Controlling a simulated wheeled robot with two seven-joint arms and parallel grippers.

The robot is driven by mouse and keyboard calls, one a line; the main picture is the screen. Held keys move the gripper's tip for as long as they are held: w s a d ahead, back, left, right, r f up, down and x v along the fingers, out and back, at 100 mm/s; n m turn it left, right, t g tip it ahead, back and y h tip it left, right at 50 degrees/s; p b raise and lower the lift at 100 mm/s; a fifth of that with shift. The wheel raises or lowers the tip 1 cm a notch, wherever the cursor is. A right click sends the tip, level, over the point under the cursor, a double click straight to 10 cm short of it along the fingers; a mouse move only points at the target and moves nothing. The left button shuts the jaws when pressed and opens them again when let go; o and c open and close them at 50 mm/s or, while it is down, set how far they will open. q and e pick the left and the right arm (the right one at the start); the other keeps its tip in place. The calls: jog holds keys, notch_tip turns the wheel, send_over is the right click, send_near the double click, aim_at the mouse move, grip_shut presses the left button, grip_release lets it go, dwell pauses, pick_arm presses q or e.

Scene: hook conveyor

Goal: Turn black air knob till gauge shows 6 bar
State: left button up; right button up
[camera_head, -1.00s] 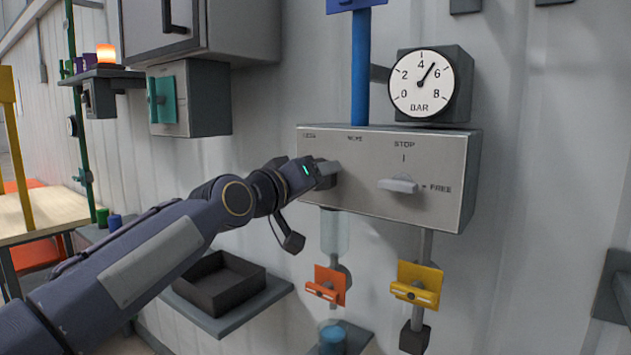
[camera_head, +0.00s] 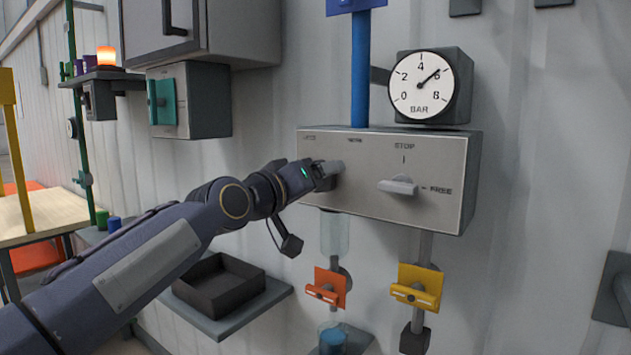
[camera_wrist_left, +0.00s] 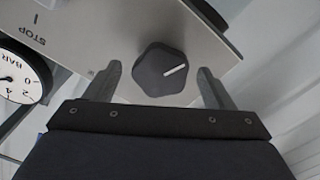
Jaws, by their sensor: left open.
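The black air knob (camera_wrist_left: 158,72) has a lobed rim and a white pointer line; it shows in the left wrist view. My left gripper (camera_wrist_left: 158,84) is open, one finger on each side of the knob, with gaps between fingers and knob. In the head view my left gripper (camera_head: 332,173) is at the left of the grey control box (camera_head: 440,207) and hides most of the knob. The round white gauge (camera_head: 413,97) sits above the box, its needle pointing up and right, at about the 6. Part of the gauge (camera_wrist_left: 12,88) shows in the left wrist view.
A light grey stop/free lever (camera_head: 398,186) is on the same box, right of my gripper. An orange valve (camera_head: 328,288) and a yellow valve (camera_head: 417,287) are below. A dark tray (camera_head: 220,284) stands on a shelf beneath my arm. A blue pipe (camera_head: 360,75) rises behind the box.

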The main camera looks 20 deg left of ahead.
pick_arm(q)
jog(key=b+v, duration=0.2)
jog(key=v, duration=0.5)
jog(key=shift+s, duration=0.2)
jog(key=shift+a, duration=0.1)
jog(key=s+f+g+p, duration=0.1)
jog(key=s+f+g, duration=0.2)
jog(key=s+f, duration=0.6)
jog(key=s+f+g+y+p, duration=0.1)
jog(key=s+f+g, duration=0.3)
jog(key=s+f, duration=0.5)
jog(key=s+f+m+g+y+p, duration=0.1)
jog(key=s+f+g, duration=0.3)
jog(key=s+f, duration=0.5)
notch_tip(320, 180, down, 11)
jog(key=shift+a+r, duration=0.1)
jog(key=shift+a, duration=0.2)
jog(key=shift+s, duration=0.1)
dwell(1.6)
